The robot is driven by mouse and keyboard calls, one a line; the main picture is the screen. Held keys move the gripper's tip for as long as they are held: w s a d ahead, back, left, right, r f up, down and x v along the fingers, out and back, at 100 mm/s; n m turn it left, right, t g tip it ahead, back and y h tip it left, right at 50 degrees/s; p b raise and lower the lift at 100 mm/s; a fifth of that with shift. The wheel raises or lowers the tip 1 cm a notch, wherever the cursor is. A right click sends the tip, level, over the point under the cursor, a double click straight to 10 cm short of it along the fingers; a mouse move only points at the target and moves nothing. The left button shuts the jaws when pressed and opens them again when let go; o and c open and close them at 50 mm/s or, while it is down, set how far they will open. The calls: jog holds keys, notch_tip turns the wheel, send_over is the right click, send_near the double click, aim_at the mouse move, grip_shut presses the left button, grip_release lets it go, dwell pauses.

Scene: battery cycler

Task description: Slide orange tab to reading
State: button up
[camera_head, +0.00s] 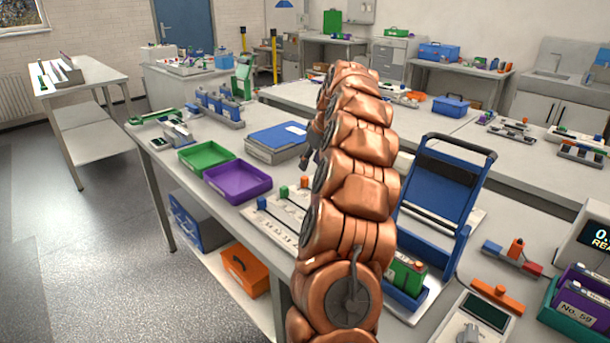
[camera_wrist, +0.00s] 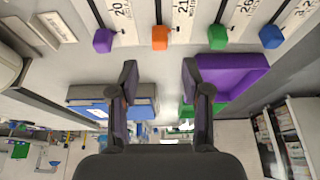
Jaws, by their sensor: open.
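The slider board (camera_wrist: 137,12) is at the top of the wrist view, with tabs in a row along its near edge. The orange tab (camera_wrist: 160,38) is between a purple tab (camera_wrist: 103,40) and a green tab (camera_wrist: 218,37), with a blue tab (camera_wrist: 271,37) at the right end. Number labels lie beside the slots; one near the orange tab reads 21. My gripper (camera_wrist: 160,80) is open and empty, its fingers apart from the orange tab, which shows beyond the gap between them. In the head view the orange tab (camera_head: 304,181) shows just left of my arm, which hides part of the board.
A purple tray (camera_head: 238,181) and a green tray (camera_head: 206,156) lie left of the board. A blue case (camera_head: 278,137) lies behind it. A blue folding stand (camera_head: 440,190) rises right of my arm. A meter (camera_head: 478,318) sits at the front right.

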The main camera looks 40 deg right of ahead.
aim_at(305, 177)
jog(key=shift+p+x, duration=0.65)
jog(key=shift+x, duration=3.3)
jog(key=shift+s, duration=0.1)
jog(key=shift+c, duration=0.2)
grip_shut()
